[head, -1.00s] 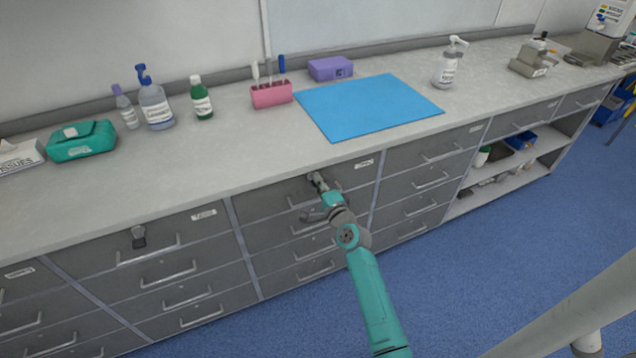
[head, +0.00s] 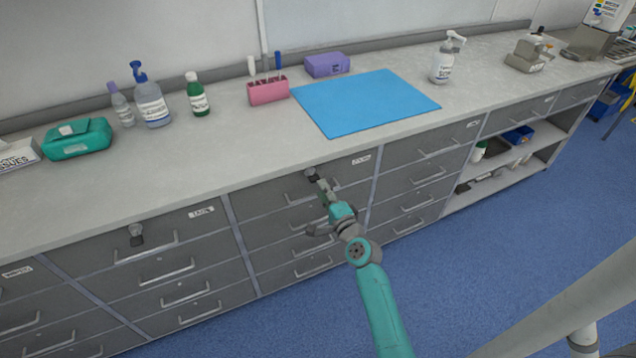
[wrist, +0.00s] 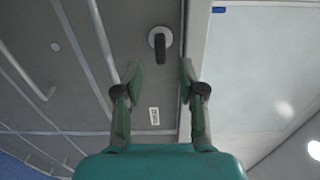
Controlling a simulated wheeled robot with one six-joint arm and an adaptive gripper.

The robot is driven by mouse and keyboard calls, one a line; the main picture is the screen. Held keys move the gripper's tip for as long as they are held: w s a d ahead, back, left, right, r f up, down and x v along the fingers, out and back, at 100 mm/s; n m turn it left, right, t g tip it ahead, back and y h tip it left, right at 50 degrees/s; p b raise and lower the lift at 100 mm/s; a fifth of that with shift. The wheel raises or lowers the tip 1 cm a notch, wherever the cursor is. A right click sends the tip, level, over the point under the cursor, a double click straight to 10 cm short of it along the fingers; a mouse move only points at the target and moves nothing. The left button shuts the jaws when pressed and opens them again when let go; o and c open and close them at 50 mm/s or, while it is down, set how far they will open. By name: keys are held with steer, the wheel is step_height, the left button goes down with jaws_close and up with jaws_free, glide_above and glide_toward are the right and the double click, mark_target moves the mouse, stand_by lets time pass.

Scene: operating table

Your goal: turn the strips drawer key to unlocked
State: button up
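The lock key (head: 311,173) is at the top of a grey drawer front (head: 270,202) in the middle of the head view. In the wrist view the dark key (wrist: 161,48) lies roughly parallel to the counter edge, on a round grey lock base. My gripper (head: 321,186) is just in front of the key and apart from it. In the wrist view my gripper (wrist: 160,72) has its two green fingers spread with nothing between them; the key is beyond the tips. The drawer's white label (head: 361,160) is too small to read surely.
The counter edge (wrist: 184,60) runs close beside one finger. Another drawer to the left has its own lock key (head: 136,234), hanging down. A blue mat (head: 365,102) and bottles stand on the counter; the floor in front is clear.

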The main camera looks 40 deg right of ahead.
steer(key=v, duration=0.6)
stand_by(0.5)
steer(key=s+a+f+n+g+y, duration=0.1)
steer(key=s+a+f+n, duration=0.25)
steer(key=s+a, duration=0.5)
steer(key=s+a+f+n+g, duration=0.1)
steer(key=s+a+f+n, duration=0.1)
steer(key=s+a+n, duration=0.6)
steer(key=s+a+r+n+y, duration=0.1)
steer(key=s+a+r+n, duration=0.1)
steer(key=s, duration=0.5)
steer(key=s+a+r+n+y, duration=0.1)
steer(key=s+a+r+n, duration=0.1)
steer(key=s+r+n, duration=0.2)
steer(key=s+a+r+n+y, duration=0.2)
steer(key=s+a+r+n, duration=0.1)
steer(key=s, duration=0.8)
steer(key=shift+r+n+g, duration=0.3)
steer(key=shift+r+n, duration=0.15)
steer(key=shift+r, duration=0.4)
steer(key=shift+c, duration=0.4)
